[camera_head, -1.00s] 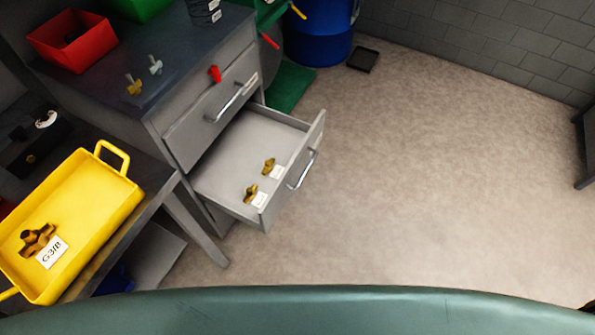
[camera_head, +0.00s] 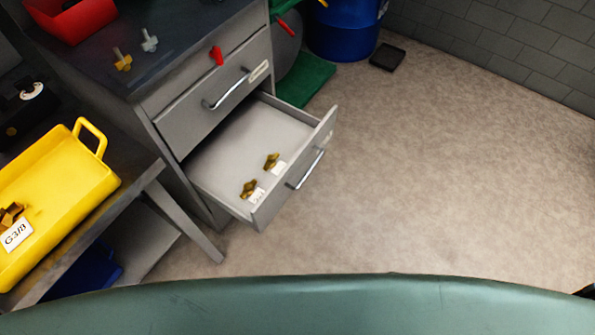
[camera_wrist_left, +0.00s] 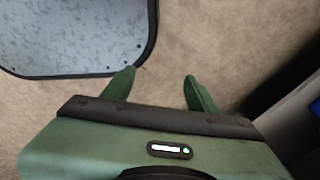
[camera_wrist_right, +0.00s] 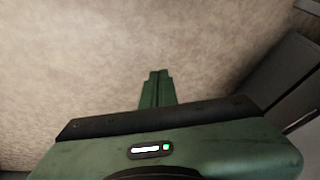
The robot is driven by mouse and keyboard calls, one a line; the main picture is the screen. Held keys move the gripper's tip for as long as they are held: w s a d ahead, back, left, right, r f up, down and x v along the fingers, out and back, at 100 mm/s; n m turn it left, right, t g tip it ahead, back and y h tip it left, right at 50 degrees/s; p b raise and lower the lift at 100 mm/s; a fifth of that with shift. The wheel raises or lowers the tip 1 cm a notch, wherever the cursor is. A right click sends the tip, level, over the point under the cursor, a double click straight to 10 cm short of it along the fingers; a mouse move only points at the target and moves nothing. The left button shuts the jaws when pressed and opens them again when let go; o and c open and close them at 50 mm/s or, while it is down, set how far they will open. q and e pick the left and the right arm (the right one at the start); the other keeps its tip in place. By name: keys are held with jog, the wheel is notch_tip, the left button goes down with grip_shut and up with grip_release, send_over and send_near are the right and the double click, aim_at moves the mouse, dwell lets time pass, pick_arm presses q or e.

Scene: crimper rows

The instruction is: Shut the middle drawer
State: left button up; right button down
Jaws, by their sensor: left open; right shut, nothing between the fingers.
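The middle drawer (camera_head: 310,150) of the grey cabinet (camera_head: 165,130) is pulled well out, in the head view. Two brass fittings (camera_head: 249,188) with white tags lie in it, and a bar handle (camera_head: 306,170) is on its front. The drawer above it (camera_head: 208,118) is shut, with its own handle. My left gripper (camera_wrist_left: 160,82) is open and empty over bare floor in the left wrist view. My right gripper (camera_wrist_right: 158,74) is shut with nothing in it over floor in the right wrist view. Neither gripper shows in the head view.
A yellow tray (camera_head: 75,190) tagged G3/8 sits on a bench left of the cabinet. A red bin (camera_head: 85,20) and small fittings stand on the cabinet top. A blue barrel (camera_head: 342,35), green mat (camera_head: 306,80) and black pad (camera_head: 387,57) are behind. The floor (camera_head: 450,170) on the right is clear.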

jog(key=w+r+m+t+y+b, duration=0.25)
jog(key=w+b, duration=0.45)
jog(key=w, duration=0.9)
jog(key=m+t+y+b, duration=0.25)
jog(key=y+b, duration=0.65)
jog(key=b, duration=0.6)
send_near(290, 167)
jog(key=shift+g, duration=0.4)
jog(key=x, duration=0.5)
jog(key=shift+w+a+f+p, duration=0.1)
jog(key=shift+w+f+p, duration=0.15)
jog(key=shift+w+p, duration=0.15)
jog(key=shift+w+a, duration=0.35)
jog(key=shift+a, duration=0.1)
pick_arm(q)
jog(key=w+d+f+t, duration=0.1)
jog(key=w+f, duration=0.3)
jog(key=w, duration=0.9)
jog(key=shift+d, duration=0.65)
